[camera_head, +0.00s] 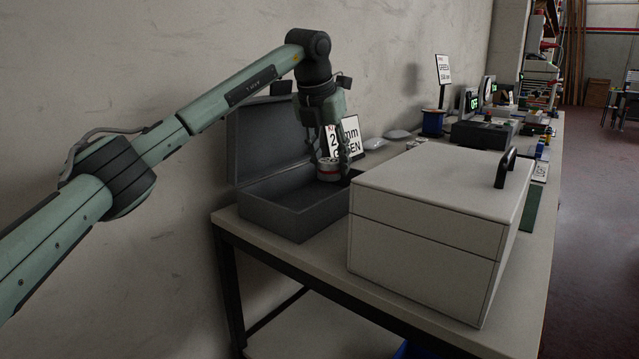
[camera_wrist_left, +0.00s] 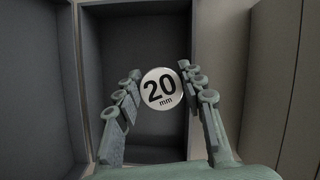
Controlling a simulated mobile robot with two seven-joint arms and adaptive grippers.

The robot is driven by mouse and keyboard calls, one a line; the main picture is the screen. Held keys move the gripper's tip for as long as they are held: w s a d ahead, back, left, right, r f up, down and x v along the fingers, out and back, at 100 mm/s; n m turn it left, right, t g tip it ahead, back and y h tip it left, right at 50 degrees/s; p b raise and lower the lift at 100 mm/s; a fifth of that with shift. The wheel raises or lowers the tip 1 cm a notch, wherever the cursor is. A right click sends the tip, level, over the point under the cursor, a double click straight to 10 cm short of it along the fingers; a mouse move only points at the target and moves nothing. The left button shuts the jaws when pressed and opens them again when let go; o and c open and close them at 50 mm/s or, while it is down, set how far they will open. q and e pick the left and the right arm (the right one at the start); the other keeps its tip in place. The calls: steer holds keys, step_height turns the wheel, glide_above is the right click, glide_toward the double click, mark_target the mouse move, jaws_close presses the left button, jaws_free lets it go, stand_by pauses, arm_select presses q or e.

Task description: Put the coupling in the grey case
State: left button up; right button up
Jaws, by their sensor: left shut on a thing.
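The coupling (camera_head: 328,169) is a short light cylinder with a reddish band. Its round end reads "20 mm" in the left wrist view (camera_wrist_left: 160,89). My left gripper (camera_head: 334,158) is shut on it, with a finger on each side. The grey case (camera_head: 275,212) stands open at the table's near left end, its lid (camera_head: 262,135) raised against the wall side. The coupling is over the case's opening, towards its right end. The dark case floor (camera_wrist_left: 135,45) shows around it in the wrist view. I cannot tell its exact height above the floor. My right gripper is not in view.
A closed pale box (camera_head: 420,225) with a black handle (camera_head: 505,167) stands close to the right of the case. A "20 mm GREEN" sign (camera_head: 349,135) stands behind the case.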

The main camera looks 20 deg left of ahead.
mark_target(323, 197)
arm_select(q)
steer(key=w+a+f, duration=0.2)
steer(key=w+a, duration=0.1)
steer(key=shift+a+f, duration=0.15)
steer(key=shift+f, duration=0.2)
steer(key=shift+f+p, duration=0.35)
steer(key=shift+f, duration=1.6)
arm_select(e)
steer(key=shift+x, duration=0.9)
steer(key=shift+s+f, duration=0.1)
arm_select(q)
steer(key=shift+f, duration=0.15)
steer(key=o, duration=1.2)
steer(key=shift+o, duration=0.2)
